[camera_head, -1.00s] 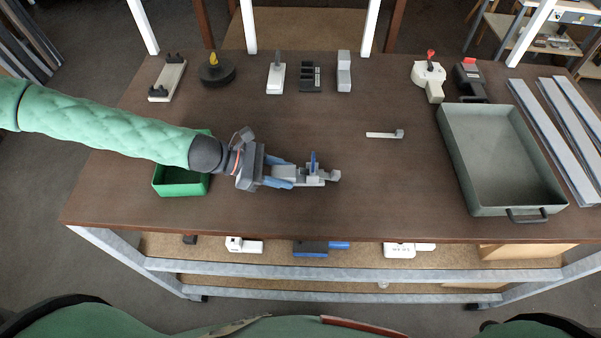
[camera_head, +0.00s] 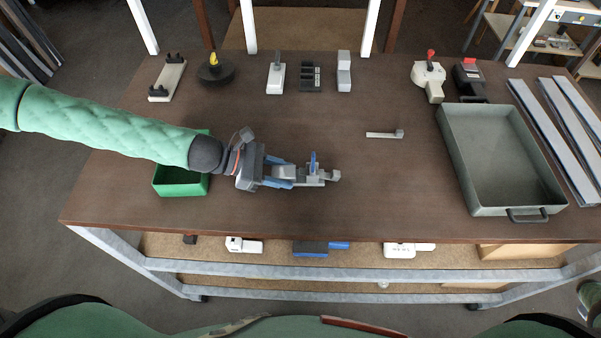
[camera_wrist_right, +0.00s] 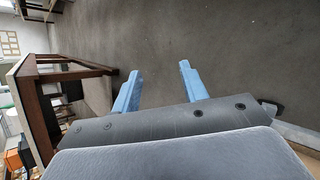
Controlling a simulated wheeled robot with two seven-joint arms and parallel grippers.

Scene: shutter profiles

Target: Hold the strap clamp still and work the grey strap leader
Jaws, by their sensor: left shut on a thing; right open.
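My left gripper (camera_head: 278,173) is shut on the strap clamp (camera_head: 312,175), a small grey body with a blue upright lever, on the brown table. A small grey end piece sticks out at the clamp's right end; I cannot tell whether it is the strap leader. The fingers hide the clamp's left part. My right gripper (camera_wrist_right: 160,75) is open and empty in the right wrist view, with its blue fingers apart above the grey floor, away from the clamp.
A flat pale bar with a grey block (camera_head: 385,134) lies to the right of the clamp. A green bin (camera_head: 180,190) is under my left arm. A grey tray (camera_head: 540,190) and long profiles (camera_head: 560,140) fill the right side. Several tools stand along the back. The front middle is clear.

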